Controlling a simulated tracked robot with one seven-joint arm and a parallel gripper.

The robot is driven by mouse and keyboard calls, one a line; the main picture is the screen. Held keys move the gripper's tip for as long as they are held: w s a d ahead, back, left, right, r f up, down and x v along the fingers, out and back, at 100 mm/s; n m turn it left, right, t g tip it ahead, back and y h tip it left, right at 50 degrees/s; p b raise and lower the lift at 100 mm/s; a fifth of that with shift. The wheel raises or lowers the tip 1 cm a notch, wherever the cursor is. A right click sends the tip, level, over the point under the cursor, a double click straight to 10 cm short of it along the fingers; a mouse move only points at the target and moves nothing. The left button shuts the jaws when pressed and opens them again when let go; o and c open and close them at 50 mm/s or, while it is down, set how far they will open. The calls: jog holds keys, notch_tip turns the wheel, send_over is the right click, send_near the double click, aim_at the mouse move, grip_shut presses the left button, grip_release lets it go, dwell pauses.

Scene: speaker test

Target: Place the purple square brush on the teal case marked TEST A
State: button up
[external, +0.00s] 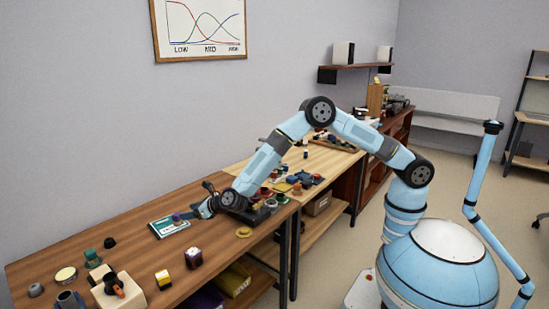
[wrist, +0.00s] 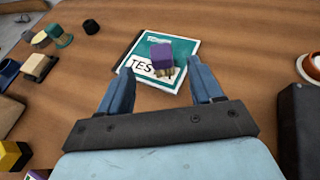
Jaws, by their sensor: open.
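The teal case marked TEST A (wrist: 190,51) lies flat on the wooden table; in the external view it is the flat teal and white case (external: 168,226) left of my gripper. The purple square brush (wrist: 161,53) rests on the case, purple block up, its tan bristle end partly over the lettering. In the external view it is a small purple spot (external: 177,217). My gripper (wrist: 162,78) is open, its blue fingers apart at the near edge of the case, with the brush ahead between them and no finger seen touching it. In the external view my gripper (external: 203,207) is low beside the case.
A dark box (wrist: 297,130) stands close on the right in the wrist view, near a round orange-rimmed dish (wrist: 311,66). Several small items, including a green brush (wrist: 58,36) and a yellow-black block (external: 163,279), lie to the left. Bare table surrounds the case.

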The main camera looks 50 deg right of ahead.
jog(key=shift+v, duration=2.7)
jog(key=w+d+r+n+y, duration=0.1)
jog(key=d+r+n, duration=0.15)
jog(key=r, duration=0.25)
jog(key=w+d+r+n, duration=0.1)
jog(key=d+r+n, duration=0.15)
jog(key=r, duration=0.25)
jog(key=s+d+r+n+g, duration=0.1)
jog(key=s+d+r+n, duration=0.2)
jog(key=d+r+n, duration=0.55)
jog(key=s+d+r+n+g, duration=0.2)
jog(key=s+d+r+n, duration=0.15)
jog(key=d+r, duration=0.95)
jog(key=s+d+n+h, duration=0.1)
jog(key=s+d+n, duration=0.2)
jog(key=d, duration=0.5)
jog(key=s+d+n+h, duration=0.1)
jog(key=s+d+n, duration=0.1)
jog(key=s+d, duration=0.35)
jog(key=s+d+f+n+g+h, duration=0.1)
jog(key=s+d+n, duration=0.3)
jog(key=s+d, duration=0.8)
jog(key=s+d+f+n+g+h, duration=0.2)
jog(key=s+d+n, duration=0.3)
jog(key=s+d, duration=0.7)
jog(key=shift+s+n+g+h, duration=0.3)
jog(key=shift+s+g+h, duration=0.15)
jog(key=shift+h, duration=0.15)
